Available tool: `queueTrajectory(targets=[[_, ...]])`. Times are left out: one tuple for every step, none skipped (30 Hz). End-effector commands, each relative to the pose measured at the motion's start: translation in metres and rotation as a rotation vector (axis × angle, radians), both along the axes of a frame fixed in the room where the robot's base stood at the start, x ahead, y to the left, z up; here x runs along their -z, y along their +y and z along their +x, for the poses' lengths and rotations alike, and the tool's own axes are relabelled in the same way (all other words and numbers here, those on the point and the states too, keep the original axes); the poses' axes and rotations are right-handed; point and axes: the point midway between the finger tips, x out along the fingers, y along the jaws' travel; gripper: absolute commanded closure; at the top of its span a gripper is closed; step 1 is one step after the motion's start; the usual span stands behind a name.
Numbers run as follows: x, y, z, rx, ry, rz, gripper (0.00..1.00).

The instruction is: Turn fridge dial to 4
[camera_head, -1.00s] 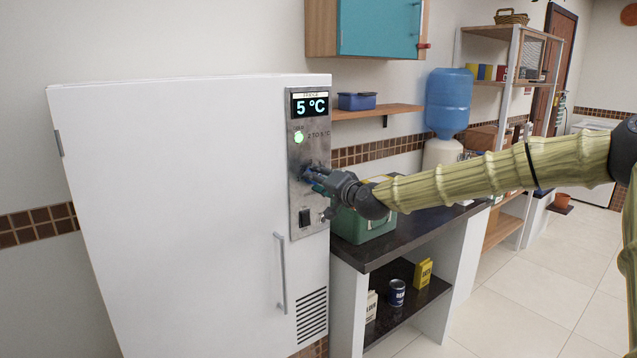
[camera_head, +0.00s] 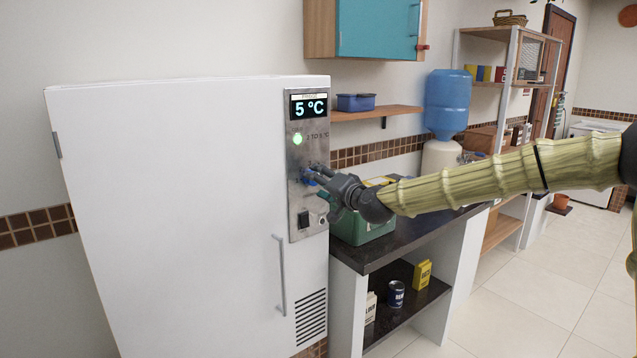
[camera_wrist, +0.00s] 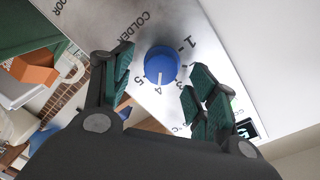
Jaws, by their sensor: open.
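The blue fridge dial (camera_wrist: 160,66) is on a metal control panel (camera_head: 306,224) at the right side of the white fridge (camera_head: 180,200). In the wrist view its white pointer line points at or close to the printed 4. The fridge display (camera_head: 310,107) reads 5 °C, with a green light below it. My gripper (camera_wrist: 161,60) is open, with its green-padded fingers on either side of the dial and gaps showing between pads and dial. In the head view the fingers partly cover the dial (camera_head: 309,177).
A dark counter (camera_head: 400,238) with a green box (camera_head: 350,229) stands right of the fridge, under my arm. A wall shelf (camera_head: 375,115) holds a blue container.

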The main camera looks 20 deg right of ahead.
Motion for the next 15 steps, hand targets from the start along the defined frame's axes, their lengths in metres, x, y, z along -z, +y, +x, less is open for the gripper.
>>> queueTrajectory(targets=[[0.000, -0.003, -0.008, 0.000, 0.001, 0.002, 0.41], [-0.001, -0.004, -0.012, 0.001, 0.000, 0.002, 0.41], [-0.002, -0.006, -0.018, 0.000, -0.001, 0.002, 0.41], [-0.002, -0.008, -0.023, 0.000, 0.000, 0.003, 0.41], [-0.002, -0.009, -0.027, 0.001, -0.001, 0.003, 0.41], [-0.002, -0.011, -0.034, 0.000, 0.000, 0.003, 0.41], [-0.003, -0.013, -0.038, 0.002, 0.000, 0.003, 0.41], [-0.003, -0.014, -0.042, 0.001, 0.000, 0.002, 0.41], [-0.003, -0.016, -0.048, 0.000, 0.000, 0.003, 0.41], [-0.003, -0.017, -0.052, 0.002, 0.000, 0.004, 0.41], [-0.003, -0.019, -0.057, 0.001, 0.001, 0.004, 0.41], [-0.004, -0.020, -0.062, 0.001, 0.001, 0.004, 0.41], [-0.004, -0.022, -0.066, 0.002, 0.000, 0.004, 0.41], [-0.004, -0.023, -0.070, 0.001, 0.001, 0.004, 0.41], [-0.004, -0.024, -0.075, 0.002, 0.001, 0.003, 0.41]])
